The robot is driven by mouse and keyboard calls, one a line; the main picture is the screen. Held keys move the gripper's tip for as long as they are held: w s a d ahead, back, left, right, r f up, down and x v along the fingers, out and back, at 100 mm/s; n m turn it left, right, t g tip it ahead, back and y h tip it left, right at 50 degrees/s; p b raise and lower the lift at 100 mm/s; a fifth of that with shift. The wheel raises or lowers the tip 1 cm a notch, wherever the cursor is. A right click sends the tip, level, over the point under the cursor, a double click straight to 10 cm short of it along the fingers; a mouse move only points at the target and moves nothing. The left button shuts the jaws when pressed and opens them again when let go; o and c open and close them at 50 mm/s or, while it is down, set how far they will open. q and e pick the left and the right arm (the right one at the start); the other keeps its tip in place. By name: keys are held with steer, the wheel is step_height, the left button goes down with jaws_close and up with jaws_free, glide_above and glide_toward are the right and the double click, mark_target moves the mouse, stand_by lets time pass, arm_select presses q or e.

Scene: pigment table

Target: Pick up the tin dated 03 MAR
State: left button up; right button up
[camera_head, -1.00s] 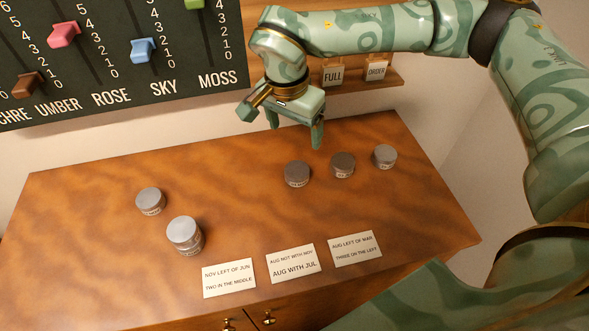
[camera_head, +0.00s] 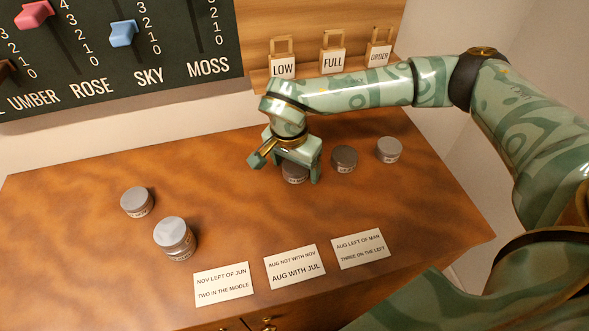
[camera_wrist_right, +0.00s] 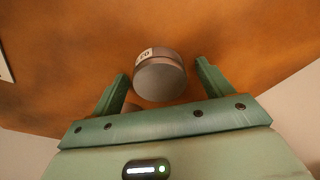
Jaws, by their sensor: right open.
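My right gripper (camera_head: 296,172) is open and lowered over a grey lidded tin (camera_head: 293,175), the left one of three in a row at the back right. In the right wrist view this tin (camera_wrist_right: 160,78) sits between the two open fingers, with gaps on both sides. Its pale label is partly visible, and I cannot read its full date. The middle tin (camera_head: 344,159) and the right tin (camera_head: 389,149) stand apart to its right. Their labels are too small to read. My left gripper is not in view.
At the left stand another tin (camera_head: 137,202) and what looks like a stack of two (camera_head: 176,239). Three note cards lie along the front, the middle one (camera_head: 295,266) reading "AUG WITH JUL". A slider board (camera_head: 110,60) and a shelf with tags (camera_head: 333,62) are behind. The table's middle is bare.

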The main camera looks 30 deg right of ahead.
steer(key=shift+r, duration=0.2)
steer(key=shift+c, duration=1.2)
steer(key=c, duration=0.9)
steer(key=shift+o, duration=0.2)
